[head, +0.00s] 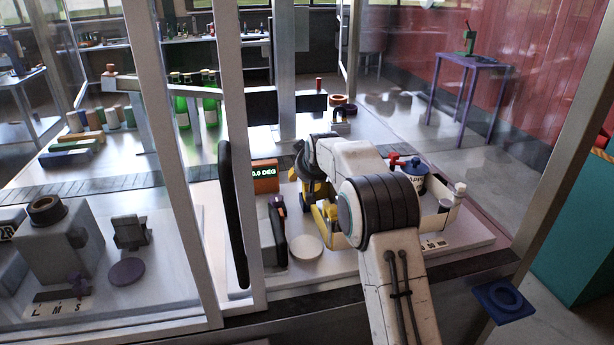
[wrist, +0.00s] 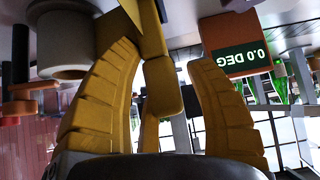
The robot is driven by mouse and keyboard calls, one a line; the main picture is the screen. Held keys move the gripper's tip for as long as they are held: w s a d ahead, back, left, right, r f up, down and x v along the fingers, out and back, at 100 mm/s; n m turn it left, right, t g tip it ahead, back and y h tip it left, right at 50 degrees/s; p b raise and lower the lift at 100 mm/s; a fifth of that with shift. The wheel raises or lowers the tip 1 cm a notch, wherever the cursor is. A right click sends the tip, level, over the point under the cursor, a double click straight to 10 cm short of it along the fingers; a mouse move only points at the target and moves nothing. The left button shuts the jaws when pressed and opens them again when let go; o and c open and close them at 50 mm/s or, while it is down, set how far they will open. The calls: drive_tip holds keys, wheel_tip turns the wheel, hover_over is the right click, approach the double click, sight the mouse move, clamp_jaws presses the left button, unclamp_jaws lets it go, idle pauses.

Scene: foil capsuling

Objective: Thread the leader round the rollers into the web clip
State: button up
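My gripper (wrist: 165,60) has thick yellow fingers spread apart in the wrist view, and I see nothing clearly held between them. In the head view my gripper (head: 322,205) is partly hidden behind my arm, low over the right part of the bench, right of the orange box (head: 265,177) reading 0.0 DEG. That box also shows in the wrist view (wrist: 235,45), beyond the right finger. A pale grey roller-like cylinder (wrist: 62,45) is beyond the left finger. I cannot make out the leader or the web clip. My arm hides part of the work area.
A dark upright panel (head: 277,230) and a white disc (head: 306,247) are left of my gripper. Metal posts (head: 241,130) stand left. Green bottles (head: 182,105) stand farther back.

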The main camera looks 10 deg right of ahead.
drive_tip(key=shift+o, duration=0.9)
drive_tip(key=v, duration=1.1)
drive_tip(key=s+a+g, duration=0.1)
drive_tip(key=s+g, duration=0.1)
drive_tip(key=s, duration=1.7)
drive_tip(key=s+f+g, duration=0.1)
drive_tip(key=s+f, duration=0.2)
drive_tip(key=s, duration=0.8)
drive_tip(key=s+a+f+g, duration=0.1)
drive_tip(key=s+f, duration=0.3)
drive_tip(key=s, duration=0.8)
drive_tip(key=shift+f+g, duration=0.35)
drive_tip(key=shift+g, duration=0.25)
drive_tip(key=shift+o, duration=0.3)
